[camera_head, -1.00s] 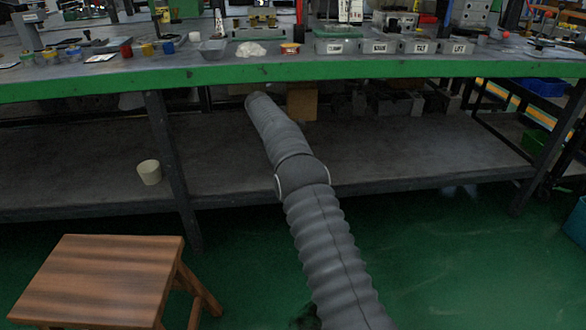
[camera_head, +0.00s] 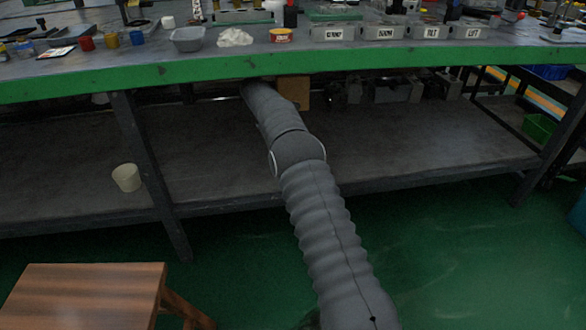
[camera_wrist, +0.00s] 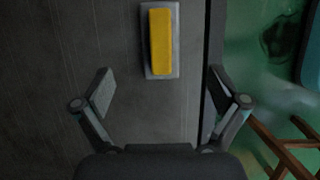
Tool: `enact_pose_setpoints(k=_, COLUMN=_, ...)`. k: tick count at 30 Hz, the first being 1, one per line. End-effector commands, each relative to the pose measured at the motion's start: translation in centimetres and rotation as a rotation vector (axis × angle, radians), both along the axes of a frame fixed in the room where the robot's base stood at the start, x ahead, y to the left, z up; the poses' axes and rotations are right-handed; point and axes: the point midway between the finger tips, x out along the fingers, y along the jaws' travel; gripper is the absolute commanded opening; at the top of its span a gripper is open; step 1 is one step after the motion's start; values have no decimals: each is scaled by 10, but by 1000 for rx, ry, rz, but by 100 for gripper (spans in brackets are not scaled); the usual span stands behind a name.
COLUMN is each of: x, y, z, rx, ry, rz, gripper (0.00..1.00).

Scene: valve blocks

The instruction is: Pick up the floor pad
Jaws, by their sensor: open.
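In the wrist view, a yellow oblong block on a pale grey rectangular base, which seems to be the floor pad (camera_wrist: 160,42), lies on the dark grey shelf. It stands lengthwise in the picture, at top centre. My gripper (camera_wrist: 160,76) is open and empty, its two fingers spread to either side below the pad's sides. The pad's lower end reaches about level with the fingertips in the picture. I see no contact. In the head view, my arm reaches under the workbench; the gripper and the pad are hidden there.
The lower shelf (camera_head: 400,148) runs under the green-edged bench top (camera_head: 200,72). A cream cup (camera_head: 126,178) stands on the shelf at left, near a dark bench leg (camera_head: 150,175). A wooden stool (camera_head: 85,295) is at lower left. The shelf around the pad looks clear.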

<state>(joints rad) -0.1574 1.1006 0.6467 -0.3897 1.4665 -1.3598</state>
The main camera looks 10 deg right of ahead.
Motion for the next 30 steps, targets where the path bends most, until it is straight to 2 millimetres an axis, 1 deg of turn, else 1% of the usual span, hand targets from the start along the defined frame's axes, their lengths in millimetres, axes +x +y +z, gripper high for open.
enact_pose_setpoints(k=1, x=-1, y=-3, z=-12, rx=-1, ry=4, rz=1, gripper=97)
enact_pose_setpoints(k=7, x=-1, y=-14, z=-42, rx=-1, ry=2, rz=2, gripper=97)
enact_pose_setpoints(k=10, x=0, y=-18, z=-51, rx=0, ry=-1, rz=1, gripper=97)
enact_pose_setpoints(k=17, x=0, y=-23, z=-60, rx=-1, ry=1, rz=0, gripper=97)
enact_pose_setpoints(k=20, x=0, y=-26, z=-71, rx=-1, ry=1, rz=-2, gripper=97)
enact_pose_setpoints(k=24, x=0, y=-30, z=-91, rx=-1, ry=2, rz=-2, gripper=97)
enact_pose_setpoints(k=27, x=0, y=-36, z=-102, rx=-1, ry=2, rz=-2, gripper=97)
enact_pose_setpoints(k=30, x=0, y=-37, z=-106, rx=-1, ry=1, rz=-1, gripper=97)
